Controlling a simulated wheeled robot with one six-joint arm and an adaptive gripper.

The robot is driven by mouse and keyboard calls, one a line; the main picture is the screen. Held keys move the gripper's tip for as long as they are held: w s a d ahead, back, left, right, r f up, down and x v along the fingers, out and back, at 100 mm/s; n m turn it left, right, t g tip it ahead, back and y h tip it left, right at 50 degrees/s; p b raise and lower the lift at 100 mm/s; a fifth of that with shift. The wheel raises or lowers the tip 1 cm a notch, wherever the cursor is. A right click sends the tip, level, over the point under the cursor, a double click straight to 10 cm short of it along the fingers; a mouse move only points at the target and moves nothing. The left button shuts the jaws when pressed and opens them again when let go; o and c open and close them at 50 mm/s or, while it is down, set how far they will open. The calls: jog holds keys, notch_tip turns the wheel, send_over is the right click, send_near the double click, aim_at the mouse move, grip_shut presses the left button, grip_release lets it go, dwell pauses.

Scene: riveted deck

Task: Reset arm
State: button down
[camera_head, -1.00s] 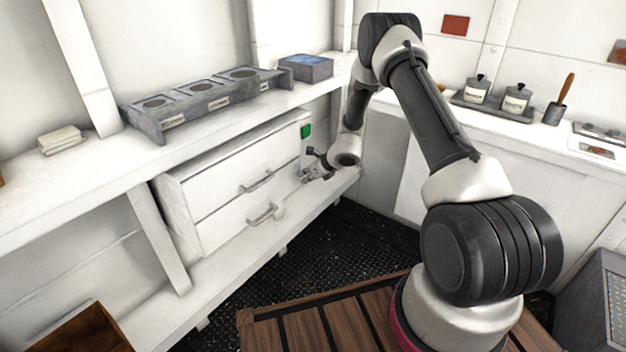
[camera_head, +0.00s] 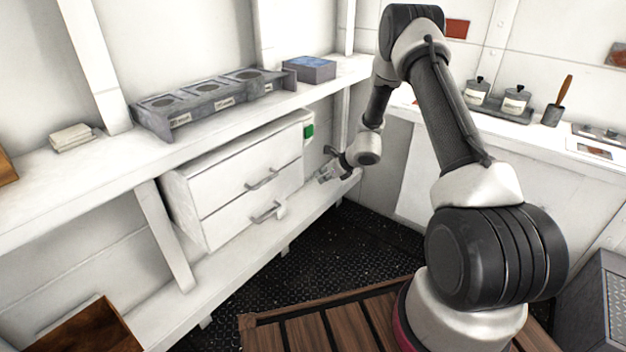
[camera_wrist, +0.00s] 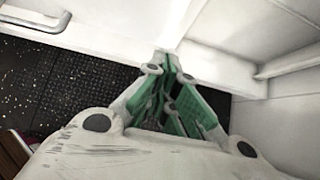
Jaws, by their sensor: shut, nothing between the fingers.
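My arm rises from its base at the right of the head view and bends down toward the shelf corner. My gripper (camera_head: 326,174) is just right of the white two-drawer cabinet (camera_head: 235,184), apart from its drawer handles. In the wrist view my gripper (camera_wrist: 174,60) has its green-padded fingers close together, with nothing between them. Both drawers look shut. A drawer handle (camera_wrist: 32,20) shows at the wrist view's upper left.
A grey rack with round openings (camera_head: 215,101) and a blue-topped box (camera_head: 309,69) stand on the upper shelf. Canisters (camera_head: 515,101) stand on the right counter (camera_head: 545,148). A wooden box (camera_head: 85,330) is at lower left. Dark deck floor (camera_head: 350,245) lies open below.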

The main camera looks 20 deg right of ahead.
jog(key=s+r+n+g+y, duration=0.1)
jog(key=s+r+n+g, duration=0.2)
jog(key=s, duration=0.4)
jog(key=s+d+r+n+g, duration=0.1)
jog(key=s+r+n, duration=0.3)
jog(key=s+n, duration=0.25)
jog(key=s+r+n+g+y, duration=0.1)
jog(key=s+r+n, duration=0.2)
jog(key=s, duration=0.4)
jog(key=s+d+r+n+t+h, duration=0.1)
jog(key=s+d+r+n+h, duration=0.2)
jog(key=s+r+n, duration=0.5)
jog(key=s+d+r+n+t+h, duration=0.1)
jog(key=s+d+r+n+h, duration=0.3)
jog(key=s+r, duration=1.3)
jog(key=shift+d+r+n, duration=0.3)
jog(key=shift+r+n, duration=1.85)
jog(key=shift+r, duration=0.05)
